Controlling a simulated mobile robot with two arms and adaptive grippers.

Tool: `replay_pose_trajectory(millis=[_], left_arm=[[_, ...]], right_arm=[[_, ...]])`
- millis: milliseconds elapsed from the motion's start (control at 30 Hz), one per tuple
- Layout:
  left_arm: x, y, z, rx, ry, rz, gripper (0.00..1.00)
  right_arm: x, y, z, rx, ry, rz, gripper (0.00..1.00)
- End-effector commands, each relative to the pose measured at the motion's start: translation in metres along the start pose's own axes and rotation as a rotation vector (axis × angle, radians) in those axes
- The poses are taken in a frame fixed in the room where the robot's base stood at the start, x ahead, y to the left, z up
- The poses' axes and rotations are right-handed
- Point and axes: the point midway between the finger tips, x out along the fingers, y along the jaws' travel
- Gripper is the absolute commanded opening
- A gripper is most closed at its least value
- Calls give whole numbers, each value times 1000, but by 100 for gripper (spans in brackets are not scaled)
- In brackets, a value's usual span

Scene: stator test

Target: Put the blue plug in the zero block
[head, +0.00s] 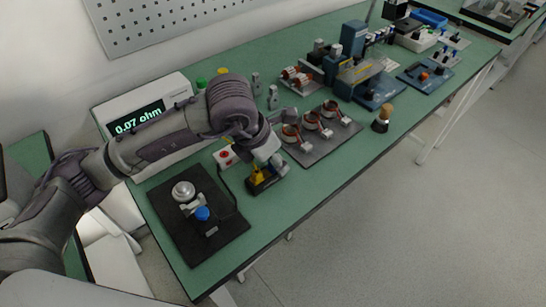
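My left arm reaches in from the left, and its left gripper (266,160) points down over a small dark block with yellow and blue parts (262,181) near the table's front edge. The block may be the zero block, and the blue on it may be the blue plug; both are too small to be sure of. The fingertips are small and partly hidden, so I cannot tell whether they are open or touch anything. My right gripper is not in view.
A meter (138,118) reads 0.07 ohm. A black mat (170,228) holds a fixture with a blue knob (202,213). A grey tray (338,136) carries several copper-wound stators. A wooden-handled tool (383,118) stands right of it. Green table (318,178) is bare in front of the tray.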

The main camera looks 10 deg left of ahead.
Motion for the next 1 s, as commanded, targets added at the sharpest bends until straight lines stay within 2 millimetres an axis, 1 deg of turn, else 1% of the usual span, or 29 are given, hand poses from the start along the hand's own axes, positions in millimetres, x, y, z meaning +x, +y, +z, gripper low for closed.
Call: replay_pose_trajectory(millis=[167, 267, 367, 500, 600, 700, 833, 1000], left_arm=[[-4, 0, 0, 0, -1, 1, 47], [-17, 1, 1, 0, -4, 1, 47], [-36, 1, 1, 2, -5, 3, 47], [-67, 1, 1, 1, -6, 3, 47], [-87, 1, 1, 1, -5, 3, 47], [-103, 0, 1, 1, -3, 1, 47], [-116, 0, 0, 0, -1, 1, 47], [-120, 0, 0, 0, 1, 0, 47]], right_arm=[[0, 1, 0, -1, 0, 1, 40], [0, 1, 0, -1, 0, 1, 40], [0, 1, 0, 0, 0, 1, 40], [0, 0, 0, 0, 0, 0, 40], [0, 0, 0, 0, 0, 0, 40], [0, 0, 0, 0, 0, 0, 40], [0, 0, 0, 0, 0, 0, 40], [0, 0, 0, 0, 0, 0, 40]])
